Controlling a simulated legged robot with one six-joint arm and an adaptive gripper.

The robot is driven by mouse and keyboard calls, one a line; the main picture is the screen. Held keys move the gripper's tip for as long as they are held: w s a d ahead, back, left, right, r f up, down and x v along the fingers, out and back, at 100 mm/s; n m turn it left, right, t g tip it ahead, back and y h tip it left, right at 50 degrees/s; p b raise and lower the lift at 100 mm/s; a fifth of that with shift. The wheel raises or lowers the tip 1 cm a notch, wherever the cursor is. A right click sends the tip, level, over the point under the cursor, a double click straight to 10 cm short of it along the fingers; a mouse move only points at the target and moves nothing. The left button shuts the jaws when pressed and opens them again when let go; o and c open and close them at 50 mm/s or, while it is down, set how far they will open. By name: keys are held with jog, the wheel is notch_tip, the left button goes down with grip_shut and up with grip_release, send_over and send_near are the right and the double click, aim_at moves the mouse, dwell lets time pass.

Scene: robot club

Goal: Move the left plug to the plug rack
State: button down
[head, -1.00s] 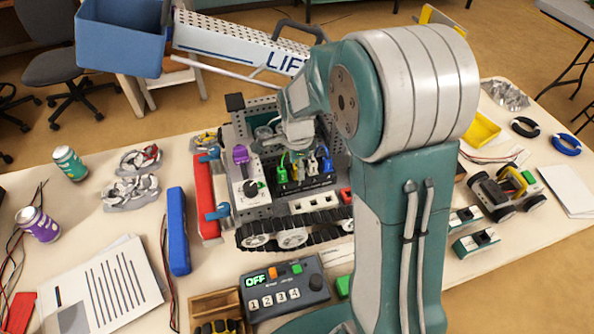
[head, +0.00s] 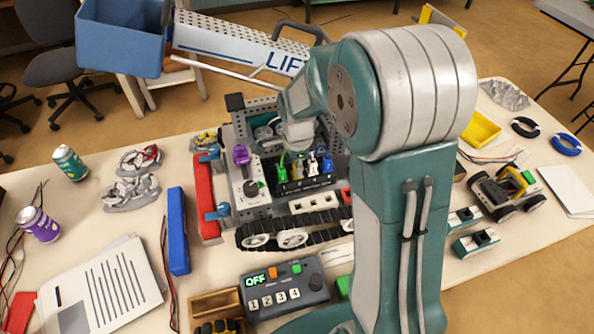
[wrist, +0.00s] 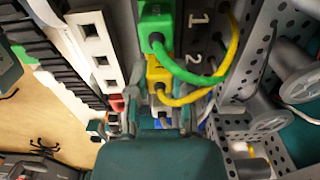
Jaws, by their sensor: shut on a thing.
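My gripper (wrist: 160,113) is shut around a plug in the wrist view; its colour is hard to tell, as the fingers and palm hide much of it. A green plug (wrist: 156,22) with a green cable stands by the "1" mark. A yellow plug (wrist: 158,74) with a yellow cable is just beyond my fingertips, by the "2". In the head view the green plug (head: 282,171), a white plug (head: 312,168) and a blue plug (head: 327,167) stand in a row on a black panel. A white strip with square holes (head: 313,204), likely the plug rack, lies in front; it also shows in the wrist view (wrist: 94,38).
A purple-topped connector (head: 240,156) and a red bar (head: 206,198) stand left of the panel. A black track (head: 285,236) runs in front. A control box reading OFF (head: 285,288) is nearer. Perforated metal walls (wrist: 283,35) stand close on the wrist view's right.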

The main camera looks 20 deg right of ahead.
jog(key=shift+r, duration=2.35)
dwell(0.6)
jog(key=shift+r, duration=0.9)
jog(key=s+f, duration=0.1)
jog(key=s, duration=0.1)
jog(key=s+a+f, duration=0.1)
jog(key=s+f, duration=0.1)
jog(key=s, duration=0.1)
jog(key=s+a+f, duration=0.1)
jog(key=s, duration=0.1)
jog(key=shift+s+f, duration=0.2)
jog(key=shift+f, duration=1.05)
jog(key=shift+f, duration=1)
dwell(1.0)
